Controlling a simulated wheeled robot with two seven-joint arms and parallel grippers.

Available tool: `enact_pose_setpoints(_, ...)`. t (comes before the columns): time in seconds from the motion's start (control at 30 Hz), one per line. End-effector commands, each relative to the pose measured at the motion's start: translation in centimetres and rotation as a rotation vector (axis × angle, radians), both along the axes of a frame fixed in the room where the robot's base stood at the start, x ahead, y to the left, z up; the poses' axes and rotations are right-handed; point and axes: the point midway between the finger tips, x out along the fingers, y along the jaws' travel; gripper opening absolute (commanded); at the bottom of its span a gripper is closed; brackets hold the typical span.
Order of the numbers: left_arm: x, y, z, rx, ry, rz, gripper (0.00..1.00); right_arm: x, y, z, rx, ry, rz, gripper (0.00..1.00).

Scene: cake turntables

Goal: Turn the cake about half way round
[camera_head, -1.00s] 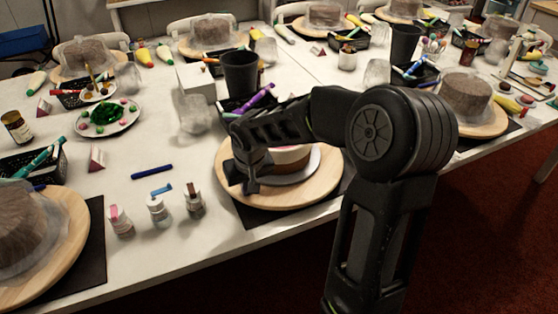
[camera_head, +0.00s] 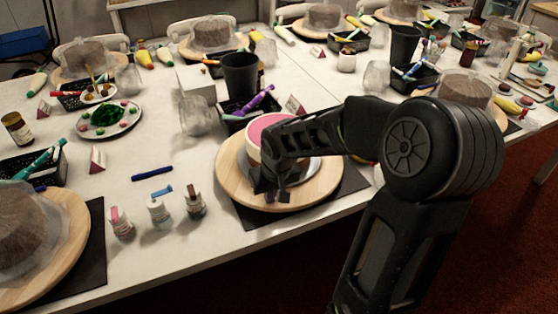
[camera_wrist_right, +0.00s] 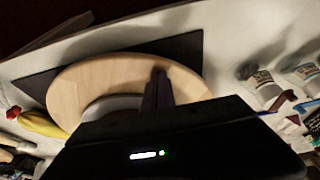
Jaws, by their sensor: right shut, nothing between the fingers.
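The cake (camera_head: 262,124), pink on top with a pale side, sits on a silver board on a round wooden turntable (camera_head: 234,178). My right arm covers much of the cake. My right gripper (camera_head: 284,196) is shut and empty, pointing down over the near part of the turntable, in front of the cake. In the right wrist view its fingers (camera_wrist_right: 158,90) overlap the wooden turntable (camera_wrist_right: 85,86), beside the silver board (camera_wrist_right: 105,106). I cannot tell whether the fingertips touch the wood. My left gripper is not in view.
A black mat (camera_head: 250,216) lies under the turntable. Small bottles (camera_head: 158,210) stand to its left, and a black cup (camera_head: 240,75) and a basket with purple pens (camera_head: 255,102) stand behind. Another covered cake (camera_head: 18,228) is at the near left.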

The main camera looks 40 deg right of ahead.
Motion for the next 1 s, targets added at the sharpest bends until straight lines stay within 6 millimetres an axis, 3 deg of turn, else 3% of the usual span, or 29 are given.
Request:
enact_pose_setpoints(0.5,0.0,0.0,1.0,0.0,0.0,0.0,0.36,-3.8,-4.4,0.0,0.001,0.001,-0.004,0.0)
enact_pose_setpoints(1.0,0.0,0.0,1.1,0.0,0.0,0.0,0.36,-4.3,-5.2,-0.1,0.001,0.002,-0.001,0.0)
